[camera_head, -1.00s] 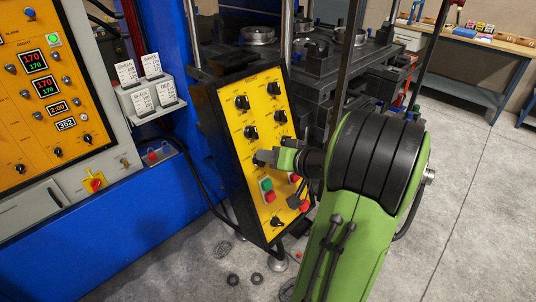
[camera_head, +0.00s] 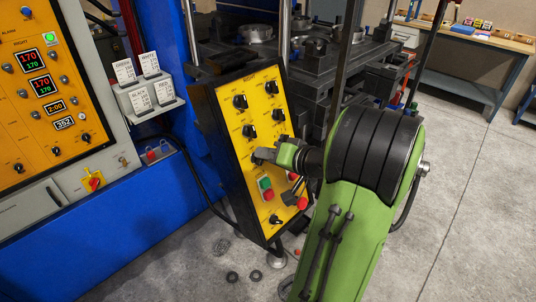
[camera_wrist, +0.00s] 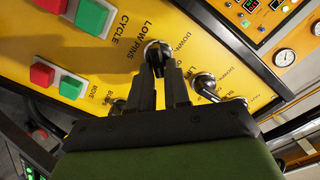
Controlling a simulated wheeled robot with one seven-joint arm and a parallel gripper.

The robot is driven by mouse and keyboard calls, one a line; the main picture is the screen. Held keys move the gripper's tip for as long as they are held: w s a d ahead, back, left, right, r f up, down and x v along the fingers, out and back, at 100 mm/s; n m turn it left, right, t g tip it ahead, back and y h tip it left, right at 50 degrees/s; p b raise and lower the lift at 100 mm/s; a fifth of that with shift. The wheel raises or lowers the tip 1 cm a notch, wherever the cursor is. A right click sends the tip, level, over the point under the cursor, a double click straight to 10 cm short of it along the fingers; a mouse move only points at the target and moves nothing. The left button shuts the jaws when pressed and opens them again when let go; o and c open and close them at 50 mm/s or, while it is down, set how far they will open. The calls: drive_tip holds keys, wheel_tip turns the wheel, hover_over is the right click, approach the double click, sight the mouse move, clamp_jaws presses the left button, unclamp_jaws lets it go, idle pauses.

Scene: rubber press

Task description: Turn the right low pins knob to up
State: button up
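The yellow panel marked RIGHT (camera_head: 233,124) stands in the middle of the head view, with several black knobs. The low pins knob (camera_wrist: 157,49) is in the upper middle of the wrist view, a dark grip on a round pale base. LOW PINS is printed to its left and DOWN to its upper right. My gripper (camera_wrist: 160,73) has its two dark fingers at the near end of this knob, one on each side. I cannot tell whether they press on it. In the head view my gripper (camera_head: 262,155) hides most of the knob.
Green and red buttons (camera_head: 266,189) sit just below my gripper, and they show large at upper left in the wrist view (camera_wrist: 90,16). Another knob (camera_wrist: 204,83) lies close right of my fingers. A blue press body (camera_head: 150,210) stands to the left.

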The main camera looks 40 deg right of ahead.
drive_tip(key=o, duration=0.3)
drive_tip(key=a+p+v, duration=0.1)
drive_tip(key=p+v, duration=0.2)
drive_tip(key=v, duration=1.2)
drive_tip(key=shift+s+d+p, duration=0.3)
drive_tip(key=shift+s+d, duration=0.05)
drive_tip(key=shift+d, duration=0.1)
drive_tip(key=shift+r, duration=0.1)
